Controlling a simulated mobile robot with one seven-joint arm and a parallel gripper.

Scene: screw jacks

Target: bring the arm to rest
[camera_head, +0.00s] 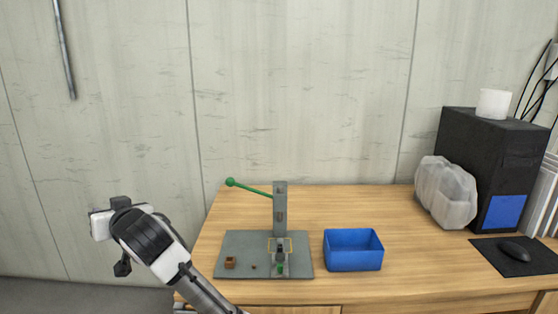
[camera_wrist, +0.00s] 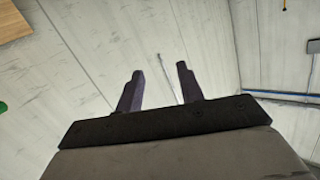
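My gripper shows in the wrist view (camera_wrist: 160,85) with its two dark fingers apart and nothing between them. It faces the pale wall. In the head view my arm is raised off the left edge of the table, and my gripper (camera_head: 122,266) hangs small and dark at its end, clear of everything. The screw jack stand (camera_head: 280,215), a grey post with a green lever (camera_head: 248,187), stands upright on a grey base plate (camera_head: 240,245). A small brown block (camera_head: 230,262) lies on the plate's left part.
A blue open bin (camera_head: 353,250) stands right of the plate on the wooden table (camera_head: 330,205). Further right are a crumpled clear bag (camera_head: 446,192), a black computer case (camera_head: 490,150) and a mouse (camera_head: 514,251) on a black pad. The space left of the table is free.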

